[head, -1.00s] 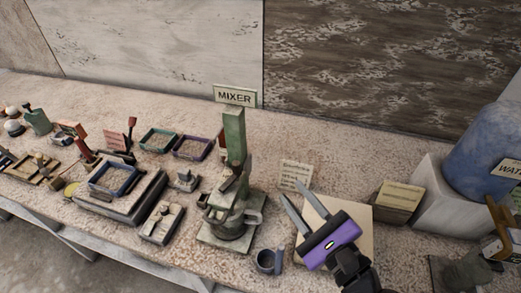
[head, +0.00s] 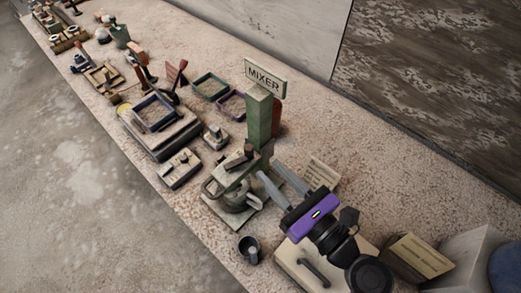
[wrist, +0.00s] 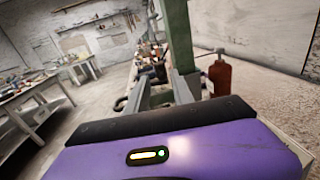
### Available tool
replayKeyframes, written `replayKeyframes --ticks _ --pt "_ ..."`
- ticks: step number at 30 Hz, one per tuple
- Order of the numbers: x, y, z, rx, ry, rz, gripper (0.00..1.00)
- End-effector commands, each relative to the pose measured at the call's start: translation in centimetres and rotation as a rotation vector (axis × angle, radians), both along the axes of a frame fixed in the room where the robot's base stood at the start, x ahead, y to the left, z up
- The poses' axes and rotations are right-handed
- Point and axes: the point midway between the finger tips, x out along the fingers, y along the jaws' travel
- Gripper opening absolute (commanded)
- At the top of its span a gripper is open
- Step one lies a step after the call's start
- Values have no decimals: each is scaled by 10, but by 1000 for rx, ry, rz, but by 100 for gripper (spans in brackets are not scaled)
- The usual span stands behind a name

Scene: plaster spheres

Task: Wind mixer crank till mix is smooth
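The mixer (head: 261,120) is a green post with a sign reading MIXER on top, standing on a pale base plate. A grey metal bowl (head: 236,197) sits at its foot, with dark crank-like parts above it. The inside of the bowl and the mix cannot be made out. My purple gripper (head: 271,178) is just right of the post and bowl, its two grey fingers apart and pointing toward the mixer. In the wrist view the fingers are spread with nothing between them, and the green post (wrist: 179,40) rises just beyond them. The crank handle is not clearly visible.
A red bottle (wrist: 220,76) stands behind the post. A small dark cup (head: 249,249) is near the front edge. A pale board with a dark handle (head: 313,272) lies under my arm. Trays and a framed block (head: 157,115) fill the bench to the left.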

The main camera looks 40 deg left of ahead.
Motion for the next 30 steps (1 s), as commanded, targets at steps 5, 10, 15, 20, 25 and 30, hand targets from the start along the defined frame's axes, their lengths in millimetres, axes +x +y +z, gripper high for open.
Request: replayKeyframes --ticks 5,10,15,20,25,30 --pt "6 29 2 0 -2 3 29" --pt "12 51 2 1 -2 1 29" --pt "15 62 1 -1 -3 0 29" --pt "15 64 1 -1 -3 -1 29" --pt "15 63 1 -1 -3 -1 21" --pt "15 63 1 -1 -3 -1 0"
